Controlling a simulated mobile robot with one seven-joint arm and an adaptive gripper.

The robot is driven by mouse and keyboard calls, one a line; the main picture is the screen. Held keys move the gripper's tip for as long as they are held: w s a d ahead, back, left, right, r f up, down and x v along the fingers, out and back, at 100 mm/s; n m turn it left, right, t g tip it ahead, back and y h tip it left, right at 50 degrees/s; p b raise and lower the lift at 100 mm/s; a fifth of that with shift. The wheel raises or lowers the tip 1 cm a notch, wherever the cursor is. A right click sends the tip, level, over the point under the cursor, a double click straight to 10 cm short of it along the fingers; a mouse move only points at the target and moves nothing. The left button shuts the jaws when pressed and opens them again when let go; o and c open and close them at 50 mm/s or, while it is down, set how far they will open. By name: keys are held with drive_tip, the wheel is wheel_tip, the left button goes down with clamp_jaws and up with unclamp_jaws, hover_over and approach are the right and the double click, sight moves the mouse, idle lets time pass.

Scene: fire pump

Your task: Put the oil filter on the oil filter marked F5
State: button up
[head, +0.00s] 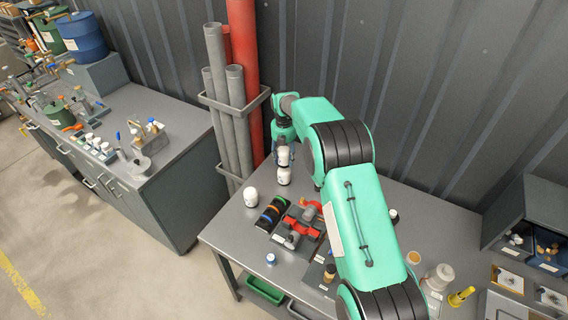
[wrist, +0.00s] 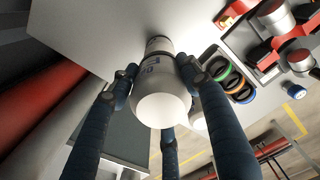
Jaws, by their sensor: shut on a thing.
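My gripper (head: 283,148) points down over the back left of the grey workbench, shut on a white oil filter (head: 283,157). In the wrist view the held filter (wrist: 162,100) sits between the dark blue fingers, with blue print on its side. A second white filter (head: 284,177) stands upright directly below the held one, in line with it; I cannot tell whether they touch. Another white filter (head: 251,196) stands apart, near the bench's left edge. The F5 mark is too small to read on either standing filter.
A black holder with colored rings (head: 272,212) and a red pump assembly (head: 300,228) lie in front of the filters. A small blue-capped item (head: 271,259) is near the front edge. Grey and red pipes (head: 235,110) stand left of the bench, with a corrugated wall behind.

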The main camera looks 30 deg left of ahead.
sight(284, 149)
drive_tip(key=shift+f, duration=0.1)
drive_tip(key=shift+f+p, duration=0.3)
drive_tip(key=shift+f, duration=1.35)
drive_tip(key=shift+f, duration=0.1)
drive_tip(key=o, duration=1.5)
wheel_tip(284, 149, up, 12)
drive_tip(key=shift+r+b, duration=0.1)
drive_tip(key=shift+b, duration=0.5)
